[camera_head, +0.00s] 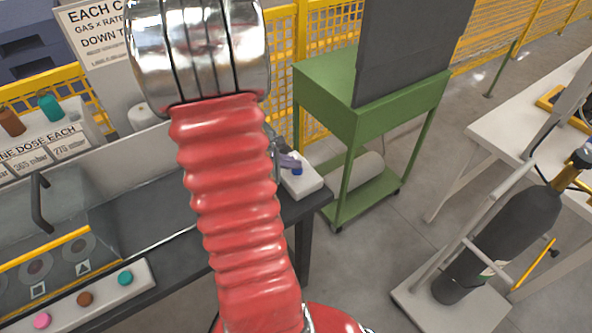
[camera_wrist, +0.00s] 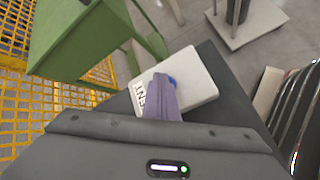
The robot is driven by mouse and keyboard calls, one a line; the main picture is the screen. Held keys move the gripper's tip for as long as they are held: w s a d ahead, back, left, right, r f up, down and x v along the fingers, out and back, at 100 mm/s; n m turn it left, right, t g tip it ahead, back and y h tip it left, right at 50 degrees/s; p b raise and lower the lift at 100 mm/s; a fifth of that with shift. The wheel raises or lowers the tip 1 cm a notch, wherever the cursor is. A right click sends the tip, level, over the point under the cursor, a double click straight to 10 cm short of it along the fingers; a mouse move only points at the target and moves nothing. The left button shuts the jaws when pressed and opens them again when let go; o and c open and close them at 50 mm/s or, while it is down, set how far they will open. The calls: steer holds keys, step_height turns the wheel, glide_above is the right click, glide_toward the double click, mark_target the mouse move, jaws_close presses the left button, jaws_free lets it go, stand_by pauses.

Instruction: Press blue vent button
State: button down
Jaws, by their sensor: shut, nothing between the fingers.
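The blue vent button (camera_head: 297,170) sits on a small white box at the right end of the dark bench in the head view. In the wrist view the blue button (camera_wrist: 172,79) shows only in part, just beyond the fingertips. The white box (camera_wrist: 199,83) carries the letters "VENT". My gripper (camera_wrist: 163,82) is shut and empty, its purple fingers over the box and right beside the button in the picture. My gripper (camera_head: 290,161) also shows in the head view, partly behind my red arm. I cannot tell whether the fingertips touch the button.
A green cart (camera_head: 330,90) with a dark panel stands behind the bench. A yellow fence (camera_wrist: 30,85) runs behind it. A button strip (camera_head: 90,300) with pink, brown and teal buttons lies at the bench's left. A dark gas cylinder (camera_head: 505,240) stands at the right.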

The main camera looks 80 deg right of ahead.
mark_target(294, 172)
steer(key=shift+r, duration=1)
step_height(294, 172, up, 5)
stand_by(0.7)
stand_by(1.2)
